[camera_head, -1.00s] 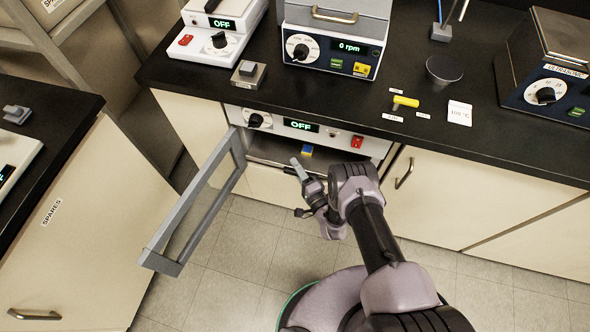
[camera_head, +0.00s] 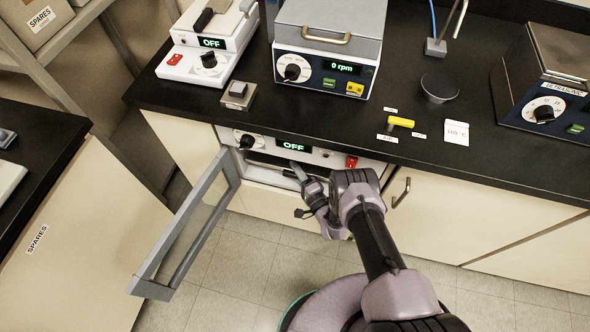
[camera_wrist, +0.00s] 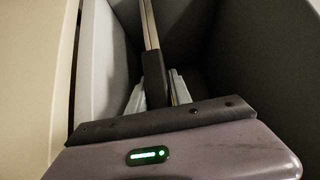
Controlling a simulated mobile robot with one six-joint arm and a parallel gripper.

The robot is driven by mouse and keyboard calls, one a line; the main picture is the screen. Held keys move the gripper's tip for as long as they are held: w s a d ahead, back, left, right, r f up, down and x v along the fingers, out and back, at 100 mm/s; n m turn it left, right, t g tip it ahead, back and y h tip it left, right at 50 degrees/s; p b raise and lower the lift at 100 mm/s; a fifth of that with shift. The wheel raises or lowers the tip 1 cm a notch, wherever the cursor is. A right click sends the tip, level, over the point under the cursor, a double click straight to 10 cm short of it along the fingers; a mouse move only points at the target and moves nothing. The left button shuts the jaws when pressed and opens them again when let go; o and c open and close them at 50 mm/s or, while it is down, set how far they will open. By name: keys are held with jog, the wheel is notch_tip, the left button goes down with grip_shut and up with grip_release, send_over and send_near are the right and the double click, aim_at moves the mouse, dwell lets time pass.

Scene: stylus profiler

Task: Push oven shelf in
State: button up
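The oven (camera_head: 325,155) is built in under the bench, with its display reading OFF. Its glazed grey door (camera_head: 185,240) stands open to the left. The oven shelf (camera_head: 268,161) shows as a thin strip inside the opening, largely hidden by the oven front. My gripper (camera_head: 297,170) reaches into the opening at the shelf's front. In the wrist view, the light fingers of my gripper (camera_wrist: 157,95) lie on either side of a dark piece, and a thin pale bar runs away from it inside the grey-walled cavity. I cannot tell whether the fingers grip anything.
The open door's frame stands close to the left of my arm. The black bench top (camera_head: 315,120) overhangs the oven and carries a centrifuge (camera_head: 325,60), a hotplate-like unit (camera_head: 205,60) and a yellow-handled item (camera_head: 400,122). The floor (camera_head: 240,270) in front is clear.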

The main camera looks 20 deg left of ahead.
jog(key=o, duration=0.3)
jog(key=shift+w, duration=0.15)
jog(key=shift+o, duration=0.2)
jog(key=p+v, duration=0.2)
jog(key=v, duration=1.5)
jog(key=shift+s+d, duration=0.15)
jog(key=shift+s, duration=0.15)
